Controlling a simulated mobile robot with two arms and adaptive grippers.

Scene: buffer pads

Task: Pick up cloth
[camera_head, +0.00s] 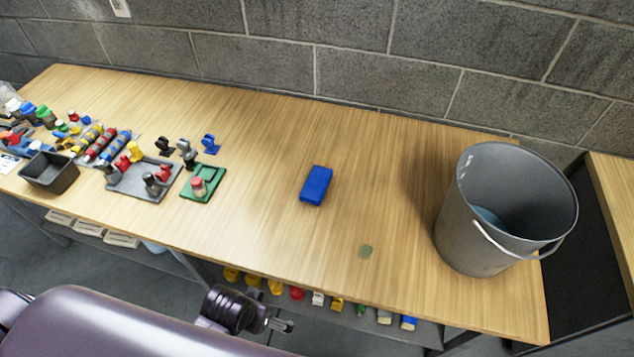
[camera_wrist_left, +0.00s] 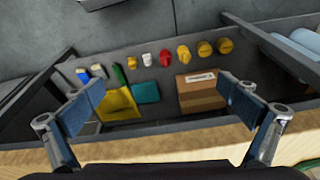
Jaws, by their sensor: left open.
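A blue block-shaped item (camera_head: 316,185), perhaps a folded cloth or a sponge, lies flat on the middle of the wooden table (camera_head: 265,215). Some blue material (camera_head: 487,217) shows inside the grey bucket (camera_head: 465,225); I cannot tell if it is cloth. My left gripper (camera_head: 284,325) is in front of the table's front edge, below and left of the blue item and apart from it. In the left wrist view its two fingers (camera_wrist_left: 163,98) are spread with nothing between them, above the lower shelf. My right gripper is not in view.
The bucket stands at the table's right end. A grey tray (camera_head: 135,192), a green pad (camera_head: 212,190) and a dark bin (camera_head: 38,185) crowd the left. The shelf holds a cardboard box (camera_wrist_left: 200,97) and yellow (camera_wrist_left: 118,105) and teal (camera_wrist_left: 145,93) items.

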